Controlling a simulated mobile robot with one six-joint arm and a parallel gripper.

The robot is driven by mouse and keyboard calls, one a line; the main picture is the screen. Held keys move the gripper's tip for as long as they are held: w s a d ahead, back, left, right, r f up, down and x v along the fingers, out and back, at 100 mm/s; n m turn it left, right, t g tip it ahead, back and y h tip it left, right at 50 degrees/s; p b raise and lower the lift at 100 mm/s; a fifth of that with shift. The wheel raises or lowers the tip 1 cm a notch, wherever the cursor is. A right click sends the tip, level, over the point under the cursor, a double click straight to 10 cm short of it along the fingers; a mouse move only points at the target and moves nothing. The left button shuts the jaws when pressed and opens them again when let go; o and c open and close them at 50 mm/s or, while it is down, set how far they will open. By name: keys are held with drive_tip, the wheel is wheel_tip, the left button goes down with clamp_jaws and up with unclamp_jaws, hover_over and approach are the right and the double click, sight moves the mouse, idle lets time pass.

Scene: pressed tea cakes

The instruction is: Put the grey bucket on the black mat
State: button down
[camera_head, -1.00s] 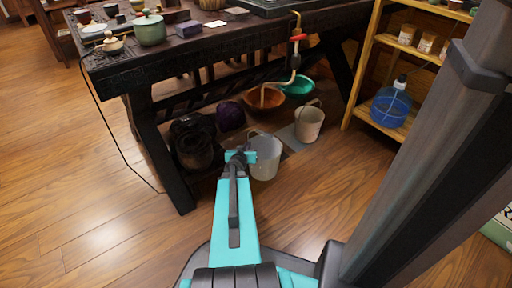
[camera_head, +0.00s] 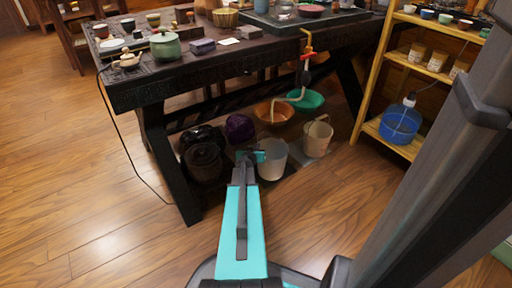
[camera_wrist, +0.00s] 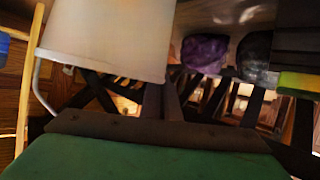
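The grey bucket (camera_head: 271,161), pale with an open top, is under the front edge of the dark table. My gripper (camera_head: 256,156), with teal parts, is at the left side of its rim. In the wrist view the bucket (camera_wrist: 105,35) fills the upper left, appearing upside down, with its wire handle at the left. My dark fingers (camera_wrist: 168,100) are at its rim and appear shut on it; their tips are partly hidden. I cannot tell whether the bucket touches the floor. I cannot clearly make out the black mat in the shadow under the table.
A beige bucket (camera_head: 317,139) stands close behind at the right. An orange bowl (camera_head: 272,113) and green bowl (camera_head: 306,101) lie farther back. A purple round thing (camera_head: 240,127) and dark pots (camera_head: 203,161) are left. The table leg (camera_head: 170,165) and wooden shelf (camera_head: 384,135) flank the space.

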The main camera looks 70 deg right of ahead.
drive_tip(key=shift+w+d+f+p, duration=0.1)
drive_tip(key=shift+w+d, duration=0.25)
drive_tip(key=shift+d, duration=0.55)
drive_tip(key=shift+w+d+f+p, duration=0.15)
drive_tip(key=shift+w+d, duration=0.2)
drive_tip(key=shift+d, duration=0.6)
drive_tip(key=shift+w+d+p, duration=0.1)
drive_tip(key=shift+w+d, duration=0.25)
drive_tip(key=shift+d, duration=0.55)
drive_tip(key=shift+f+b, duration=0.85)
drive_tip(key=shift+f, duration=1.05)
drive_tip(key=c, duration=2)
unclamp_jaws()
drive_tip(key=shift+r, duration=0.2)
drive_tip(key=shift+v, duration=6)
